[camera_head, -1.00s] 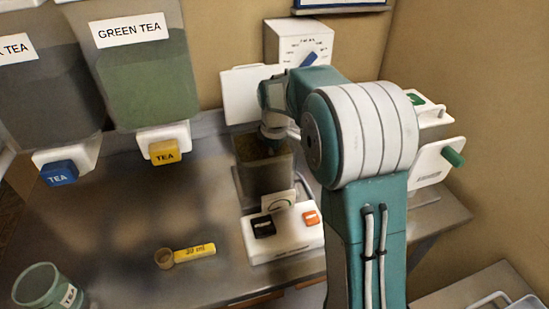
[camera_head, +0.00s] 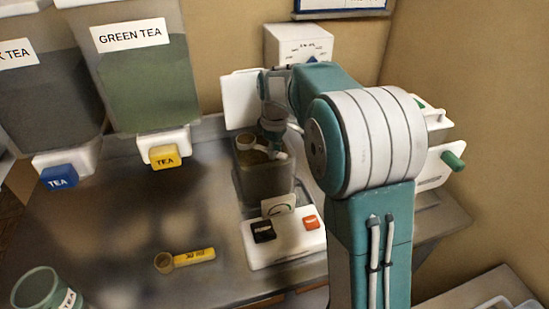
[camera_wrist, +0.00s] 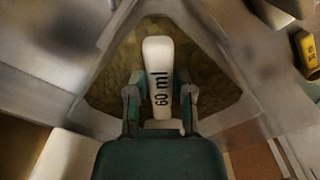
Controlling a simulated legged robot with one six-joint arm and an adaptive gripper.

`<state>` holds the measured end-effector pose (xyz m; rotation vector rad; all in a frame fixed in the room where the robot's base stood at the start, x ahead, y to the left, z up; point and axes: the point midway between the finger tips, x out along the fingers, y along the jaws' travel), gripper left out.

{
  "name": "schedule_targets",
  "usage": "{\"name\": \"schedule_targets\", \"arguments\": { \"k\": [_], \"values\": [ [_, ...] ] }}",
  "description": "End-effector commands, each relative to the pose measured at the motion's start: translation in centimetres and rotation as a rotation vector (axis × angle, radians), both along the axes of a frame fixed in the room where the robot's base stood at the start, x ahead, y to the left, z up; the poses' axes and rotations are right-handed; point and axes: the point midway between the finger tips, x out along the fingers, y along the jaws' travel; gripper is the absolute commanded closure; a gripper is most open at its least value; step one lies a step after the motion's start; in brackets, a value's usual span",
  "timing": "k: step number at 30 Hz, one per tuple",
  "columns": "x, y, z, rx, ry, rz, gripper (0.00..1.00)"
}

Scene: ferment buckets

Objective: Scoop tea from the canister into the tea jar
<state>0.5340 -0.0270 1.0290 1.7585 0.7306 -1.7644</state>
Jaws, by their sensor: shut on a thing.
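My gripper (camera_head: 275,141) is shut on the handle of a white scoop (camera_head: 253,144), marked "60 ml" in the wrist view (camera_wrist: 158,70). The scoop is at the mouth of a clear, squarish canister (camera_head: 262,182), over the brown tea inside (camera_wrist: 105,88). I cannot tell how much tea is in the scoop. The canister stands behind a white base with black and orange buttons (camera_head: 284,237). A green cylindrical tea jar (camera_head: 38,287) with a "TEA" label stands at the lower left, cut off by the picture edge.
A smaller scoop with a yellow "30 ml" handle (camera_head: 192,257) lies on the metal counter (camera_head: 115,230). Dispensers, one labelled "GREEN TEA" (camera_head: 145,80), hang at the upper left with blue and yellow taps. A white box with a dial (camera_head: 299,45) is behind the canister.

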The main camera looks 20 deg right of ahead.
Motion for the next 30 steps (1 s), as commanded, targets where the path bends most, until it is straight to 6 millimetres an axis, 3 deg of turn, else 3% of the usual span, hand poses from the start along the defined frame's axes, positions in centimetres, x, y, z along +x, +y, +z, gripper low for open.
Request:
{"name": "schedule_targets", "arguments": {
  "k": [30],
  "values": [
    [0.0, 0.0, 6.9, 0.000, 0.000, 0.000, 1.00]
  ]
}}
